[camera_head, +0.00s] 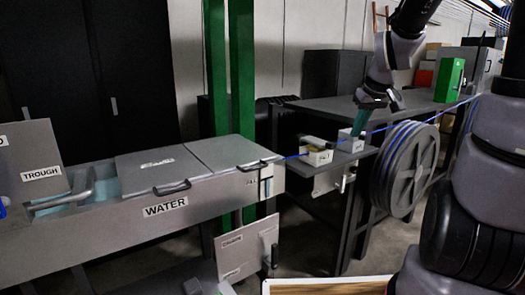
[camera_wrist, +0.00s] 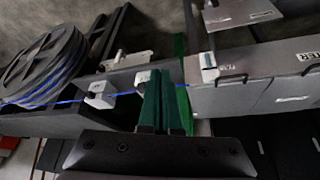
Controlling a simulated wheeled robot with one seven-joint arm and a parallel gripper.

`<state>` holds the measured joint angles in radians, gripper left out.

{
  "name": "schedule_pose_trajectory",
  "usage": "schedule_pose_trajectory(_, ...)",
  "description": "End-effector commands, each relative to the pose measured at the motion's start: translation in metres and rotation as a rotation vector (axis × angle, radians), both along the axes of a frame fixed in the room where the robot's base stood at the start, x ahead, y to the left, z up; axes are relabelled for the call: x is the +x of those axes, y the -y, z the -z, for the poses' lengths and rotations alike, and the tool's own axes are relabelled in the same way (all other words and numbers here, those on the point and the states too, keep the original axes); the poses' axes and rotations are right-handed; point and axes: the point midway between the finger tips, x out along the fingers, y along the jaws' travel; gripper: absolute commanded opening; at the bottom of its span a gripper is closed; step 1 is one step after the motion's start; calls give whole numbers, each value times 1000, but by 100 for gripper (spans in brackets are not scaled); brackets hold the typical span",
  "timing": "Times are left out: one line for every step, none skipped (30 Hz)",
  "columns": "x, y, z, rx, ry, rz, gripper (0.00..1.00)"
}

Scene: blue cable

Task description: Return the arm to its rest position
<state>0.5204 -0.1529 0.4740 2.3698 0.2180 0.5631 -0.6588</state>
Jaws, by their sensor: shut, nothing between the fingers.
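My gripper (camera_head: 359,128) is shut and empty, with its green fingers pointing down just above the shelf with the white guide blocks. In the wrist view my gripper (camera_wrist: 162,74) shows its two green fingers close together. The blue cable (camera_head: 377,130) runs from the right, past the fingers and the white guide blocks (camera_head: 318,158), to the end of the water trough (camera_head: 205,192). The cable also shows in the wrist view (camera_wrist: 66,102), left of the fingers. I cannot tell whether the fingers touch the cable or the farther guide block (camera_head: 350,145).
A green box (camera_head: 449,80) sits on the table. A green post (camera_head: 243,75) rises behind the trough. The space above the trough lids is clear.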

Motion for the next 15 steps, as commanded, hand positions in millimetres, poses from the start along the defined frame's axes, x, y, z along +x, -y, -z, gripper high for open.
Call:
schedule_pose_trajectory(-15,-7,-18,5,19,39,0)
schedule_pose_trajectory(-24,-9,-26,15,26,71,0)
schedule_pose_trajectory(-37,-11,-38,33,36,113,0)
schedule_pose_trajectory(-47,-13,-46,48,44,145,0)
schedule_pose_trajectory(-57,-15,-55,68,54,176,0)
schedule_pose_trajectory(-70,-17,-65,96,65,216,0)
schedule_pose_trajectory(-80,-18,-72,120,71,246,0)
schedule_pose_trajectory(-90,-19,-78,144,79,273,0)
schedule_pose_trajectory(-103,-20,-86,180,86,309,0)
schedule_pose_trajectory(-112,-20,-90,204,91,332,0)
schedule_pose_trajectory(-120,-21,-94,231,94,354,0)
schedule_pose_trajectory(-130,-21,-98,262,96,379,0)
schedule_pose_trajectory(-136,-21,-101,284,97,395,0)
schedule_pose_trajectory(-141,-20,-104,304,98,410,0)
schedule_pose_trajectory(-148,-20,-106,327,96,427,0)
